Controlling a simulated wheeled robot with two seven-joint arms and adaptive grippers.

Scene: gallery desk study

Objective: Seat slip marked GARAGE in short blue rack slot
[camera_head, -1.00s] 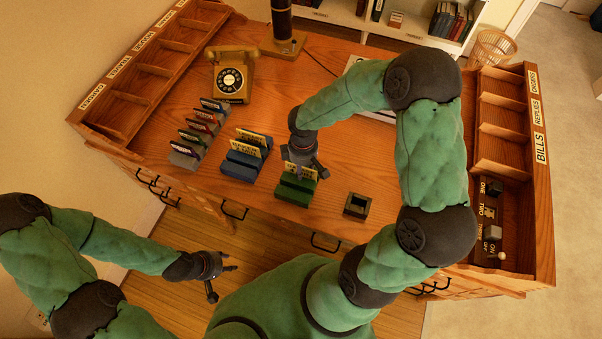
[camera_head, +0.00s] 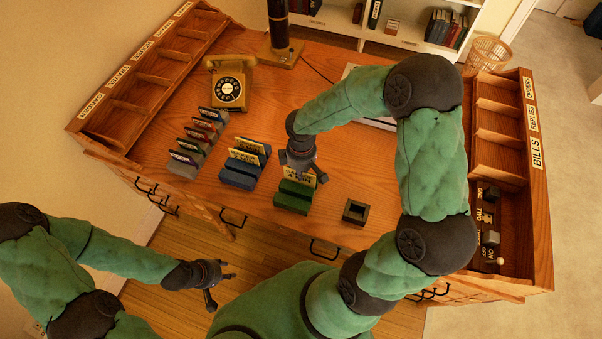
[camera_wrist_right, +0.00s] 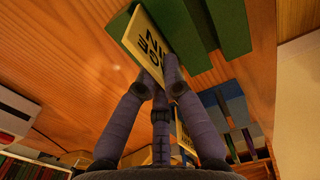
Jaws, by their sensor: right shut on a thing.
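My right gripper (camera_head: 304,168) is over the green rack (camera_head: 292,197), shut on a yellow slip. In the right wrist view the fingertips (camera_wrist_right: 165,75) close on the lower end of this yellow slip (camera_wrist_right: 143,38), whose dark lettering I cannot read fully. The slip is at the green rack (camera_wrist_right: 197,30); I cannot tell whether it is clear of the slot. The short blue rack (camera_head: 238,176) stands left of the green one with yellow slips (camera_head: 247,157) in it. I cannot make out GARAGE on any slip. My left gripper (camera_head: 222,288) is open and empty, in front of the desk.
A long grey rack (camera_head: 184,168) with several coloured slips stands left of the blue rack. A yellow telephone (camera_head: 230,85) and a dark square holder (camera_head: 355,211) are on the desk (camera_head: 325,225). Wooden pigeonholes (camera_head: 150,88) line the left side, and more stand at right.

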